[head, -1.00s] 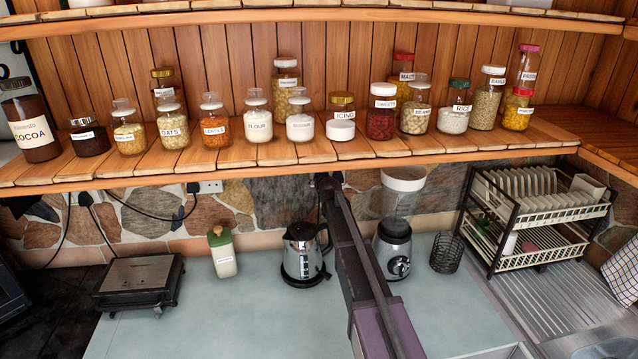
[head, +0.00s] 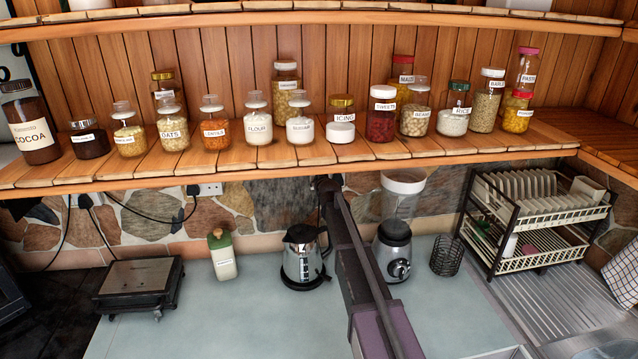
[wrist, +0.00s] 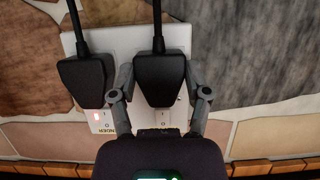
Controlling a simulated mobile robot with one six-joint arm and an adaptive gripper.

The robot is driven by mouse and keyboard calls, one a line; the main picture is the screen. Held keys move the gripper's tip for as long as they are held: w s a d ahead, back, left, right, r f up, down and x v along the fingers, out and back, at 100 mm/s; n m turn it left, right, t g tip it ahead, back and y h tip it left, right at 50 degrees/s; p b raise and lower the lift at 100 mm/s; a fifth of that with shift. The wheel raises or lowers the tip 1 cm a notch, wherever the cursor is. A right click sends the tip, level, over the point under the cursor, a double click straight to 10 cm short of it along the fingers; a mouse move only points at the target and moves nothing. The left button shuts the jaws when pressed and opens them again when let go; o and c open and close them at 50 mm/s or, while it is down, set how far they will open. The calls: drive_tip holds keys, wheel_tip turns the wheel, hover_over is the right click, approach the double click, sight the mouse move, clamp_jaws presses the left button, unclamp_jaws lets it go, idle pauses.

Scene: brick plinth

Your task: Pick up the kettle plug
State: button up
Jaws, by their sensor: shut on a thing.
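Two black plugs sit side by side at a white double wall socket (wrist: 118,38) in the wrist view. My gripper (wrist: 160,82) has one finger on each side of the right-hand plug, the kettle plug (wrist: 158,68), and is shut on it. Its cord runs straight up. I cannot tell whether its pins are fully in the socket. The left plug (wrist: 83,82) is outside my fingers. Below it are a lit red switch and a label ending in "NDER". In the head view the kettle (head: 303,258) stands on the counter, and my arm hides most of this socket.
A wooden shelf (head: 290,172) with several labelled jars overhangs my gripper. The blender (head: 393,250) stands right of my arm, with a dish rack (head: 535,215) beyond. The front counter (head: 230,325) is clear.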

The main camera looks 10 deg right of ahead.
drive_tip(key=shift+r, duration=0.1)
drive_tip(key=s+a+r+p, duration=0.7)
drive_tip(key=s+a+p, duration=0.1)
drive_tip(key=a, duration=0.3)
drive_tip(key=shift+a+r, duration=0.2)
drive_tip(key=shift+r, duration=0.2)
drive_tip(key=shift+s, duration=2.6)
idle(0.5)
idle(0.5)
